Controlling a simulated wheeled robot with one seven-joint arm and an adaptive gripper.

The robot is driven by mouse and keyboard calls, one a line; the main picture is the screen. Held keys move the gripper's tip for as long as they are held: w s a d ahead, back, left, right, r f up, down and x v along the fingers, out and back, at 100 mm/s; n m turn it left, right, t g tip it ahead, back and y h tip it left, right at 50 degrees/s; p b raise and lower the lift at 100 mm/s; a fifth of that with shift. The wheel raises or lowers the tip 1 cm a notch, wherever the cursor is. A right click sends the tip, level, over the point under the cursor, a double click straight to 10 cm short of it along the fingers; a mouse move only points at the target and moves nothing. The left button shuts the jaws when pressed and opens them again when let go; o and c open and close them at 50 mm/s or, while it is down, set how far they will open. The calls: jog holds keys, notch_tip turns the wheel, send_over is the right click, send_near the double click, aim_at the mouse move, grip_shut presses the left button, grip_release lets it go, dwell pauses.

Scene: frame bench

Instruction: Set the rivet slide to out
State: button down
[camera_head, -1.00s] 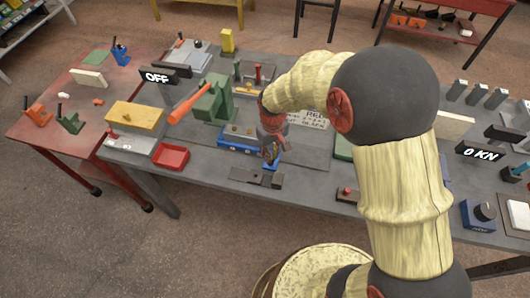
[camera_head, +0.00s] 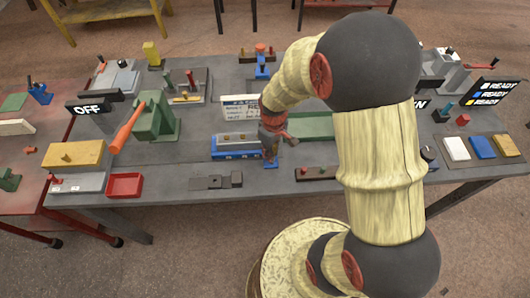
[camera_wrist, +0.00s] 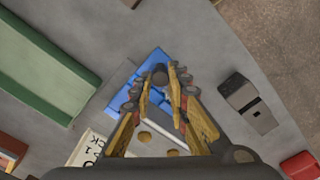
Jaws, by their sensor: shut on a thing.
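The rivet slide appears to be the blue block (camera_head: 228,155) with a grey top and brass-coloured round spots. It sits mid-bench in front of a printed sign. In the wrist view its blue part (camera_wrist: 121,100) shows around the fingertips, and the spotted top lies partly behind the fingers. My gripper (camera_head: 270,160) is at its right end in the head view. In the wrist view my gripper (camera_wrist: 160,85) is shut on a dark round knob (camera_wrist: 160,73) at the blue part. The slide's far side is hidden by the arm and fingers.
A dark grey bar (camera_head: 203,183) lies in front, near the bench edge. A printed sign (camera_head: 240,104) and a green block (camera_head: 305,127) stand behind. A red tray (camera_head: 124,186) and a green press with an orange lever (camera_head: 127,129) are to the left.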

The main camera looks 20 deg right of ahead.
jog(key=shift+s+d, duration=0.1)
jog(key=c, duration=1.8)
grip_release()
jog(key=shift+d, duration=0.2)
jog(key=shift+c, duration=0.2)
jog(key=shift+o, duration=0.8)
jog(key=shift+a, duration=0.1)
notch_tip(320, 180, up, 12)
